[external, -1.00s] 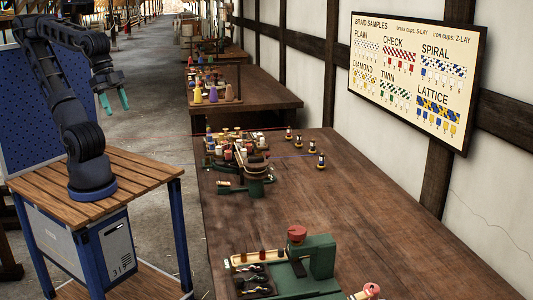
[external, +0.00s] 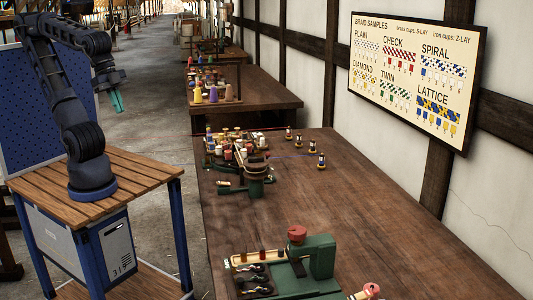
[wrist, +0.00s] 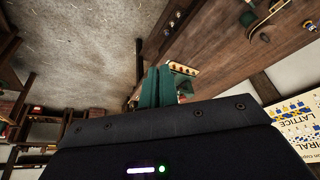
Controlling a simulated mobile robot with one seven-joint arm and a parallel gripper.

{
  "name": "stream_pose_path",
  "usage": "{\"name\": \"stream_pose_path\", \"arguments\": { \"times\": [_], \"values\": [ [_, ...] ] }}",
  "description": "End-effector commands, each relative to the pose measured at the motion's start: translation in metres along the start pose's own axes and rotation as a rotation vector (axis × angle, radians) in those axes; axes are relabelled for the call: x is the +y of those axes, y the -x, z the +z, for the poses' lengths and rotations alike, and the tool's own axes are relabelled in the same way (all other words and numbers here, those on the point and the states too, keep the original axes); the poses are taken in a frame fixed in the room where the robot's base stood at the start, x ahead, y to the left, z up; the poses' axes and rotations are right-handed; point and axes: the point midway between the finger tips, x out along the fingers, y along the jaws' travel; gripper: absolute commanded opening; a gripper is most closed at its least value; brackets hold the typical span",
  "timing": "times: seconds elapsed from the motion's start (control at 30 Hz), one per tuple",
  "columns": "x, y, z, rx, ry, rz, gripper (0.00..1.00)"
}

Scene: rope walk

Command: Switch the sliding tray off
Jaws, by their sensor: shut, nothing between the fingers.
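My gripper (external: 117,101) has its green fingers shut together and empty, hanging in the air above the aisle left of the long table; in the wrist view its fingers (wrist: 156,88) touch. A green machine (external: 320,258) with a red knob (external: 297,233) stands at the table's near end. A dark shallow tray (external: 262,291) with shiny pieces lies at its left; I cannot tell for sure that this is the sliding tray. No switch can be made out. My gripper is far from the machine and touches nothing.
The long wooden table (external: 350,225) has wide bare room at its middle and right. Farther back stand a round green stand (external: 257,185), a cluster of small parts (external: 235,145) and several bobbins (external: 312,146). A sample board (external: 415,80) hangs on the wall.

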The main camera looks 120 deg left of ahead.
Motion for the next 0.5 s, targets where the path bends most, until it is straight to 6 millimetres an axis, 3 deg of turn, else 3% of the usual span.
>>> {"name": "stream_pose_path", "arguments": {
  "times": [0.5],
  "values": [
    [-0.003,-0.032,-0.081,-0.123,-0.366,-0.118,0.0]
  ]
}}
